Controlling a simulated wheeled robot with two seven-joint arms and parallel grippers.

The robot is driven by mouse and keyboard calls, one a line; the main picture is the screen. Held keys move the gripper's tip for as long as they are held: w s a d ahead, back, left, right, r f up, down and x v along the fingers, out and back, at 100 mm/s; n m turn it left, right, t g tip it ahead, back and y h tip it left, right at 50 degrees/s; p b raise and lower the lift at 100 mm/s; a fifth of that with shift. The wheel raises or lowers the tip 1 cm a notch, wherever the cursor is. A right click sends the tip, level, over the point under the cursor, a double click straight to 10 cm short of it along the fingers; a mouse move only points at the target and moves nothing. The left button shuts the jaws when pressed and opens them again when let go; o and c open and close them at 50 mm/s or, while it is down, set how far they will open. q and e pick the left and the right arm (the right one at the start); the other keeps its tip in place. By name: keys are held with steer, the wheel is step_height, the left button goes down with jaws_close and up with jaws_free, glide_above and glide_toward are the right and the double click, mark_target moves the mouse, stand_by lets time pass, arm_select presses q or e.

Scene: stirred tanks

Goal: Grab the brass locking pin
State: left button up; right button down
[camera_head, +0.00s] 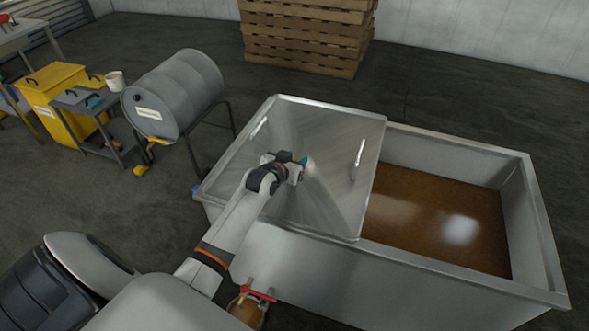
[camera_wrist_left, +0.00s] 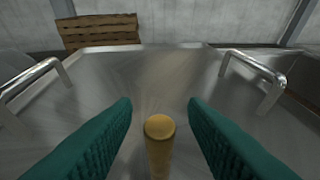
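The brass locking pin (camera_wrist_left: 160,148) shows as a round-topped golden rod at the lower middle of the left wrist view. It lies between the two teal fingertips of my left gripper (camera_wrist_left: 160,128), with a visible gap on each side. The fingers are apart and not closed on it. The pin's lower end is cut off by the frame edge. In the head view my left gripper (camera_head: 303,162) is over the middle of the steel lid (camera_head: 325,125); I cannot make out the pin clearly there. My right gripper is not in view.
The lid has two bar handles and covers the left part of a steel tank (camera_head: 420,258) holding brown liquid (camera_head: 435,215). A grey drum (camera_head: 180,90), a yellow bin (camera_head: 52,90) and a small cart stand left. Stacked pallets (camera_head: 305,35) are behind.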

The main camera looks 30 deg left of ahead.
arm_select(q)
jaws_close()
